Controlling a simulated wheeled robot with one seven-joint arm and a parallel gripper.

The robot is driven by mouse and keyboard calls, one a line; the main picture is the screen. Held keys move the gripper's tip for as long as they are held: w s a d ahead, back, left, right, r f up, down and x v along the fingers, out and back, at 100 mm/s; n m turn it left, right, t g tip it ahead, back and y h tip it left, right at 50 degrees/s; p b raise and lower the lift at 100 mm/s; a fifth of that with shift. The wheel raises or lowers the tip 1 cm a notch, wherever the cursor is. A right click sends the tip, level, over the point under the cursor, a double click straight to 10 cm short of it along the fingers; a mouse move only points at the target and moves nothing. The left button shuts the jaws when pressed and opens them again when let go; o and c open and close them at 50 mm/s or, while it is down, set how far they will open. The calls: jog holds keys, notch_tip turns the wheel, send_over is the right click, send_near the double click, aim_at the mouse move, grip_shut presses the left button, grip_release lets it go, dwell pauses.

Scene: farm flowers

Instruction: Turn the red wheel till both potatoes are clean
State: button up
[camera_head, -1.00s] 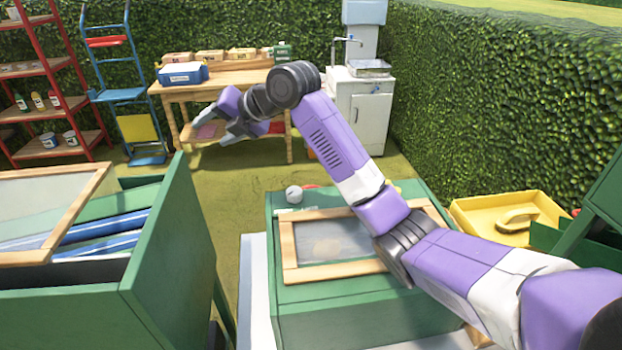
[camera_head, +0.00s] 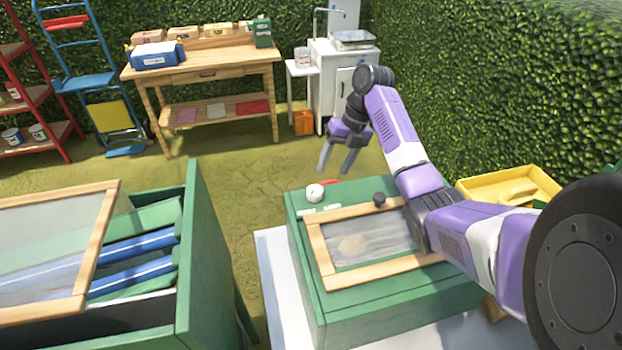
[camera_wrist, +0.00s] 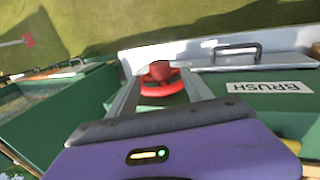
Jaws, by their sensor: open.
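A green box (camera_head: 390,316) stands in front of me with a wood-framed clear window on top. Through the window (camera_head: 385,236) I see one pale brown potato shape (camera_head: 352,244); a second one is not clear. The red wheel (camera_wrist: 161,82) shows in the wrist view between my fingers; in the head view only a thin red piece (camera_head: 331,183) shows at the box's far edge. My gripper (camera_head: 337,168) is open and points down, above and behind that edge. In the wrist view my gripper (camera_wrist: 160,73) has its fingers on either side of the wheel, with nothing visibly held.
A green cabinet (camera_head: 190,262) with blue-striped contents stands left. A yellow tray (camera_head: 508,186) lies right. A wooden bench (camera_head: 205,68) is behind. The grass between is clear.

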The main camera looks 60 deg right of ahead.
aim_at(325, 184)
jog(key=x, duration=0.7)
jog(key=shift+w+f, duration=0.15)
jog(key=shift+f, duration=0.1)
grip_shut()
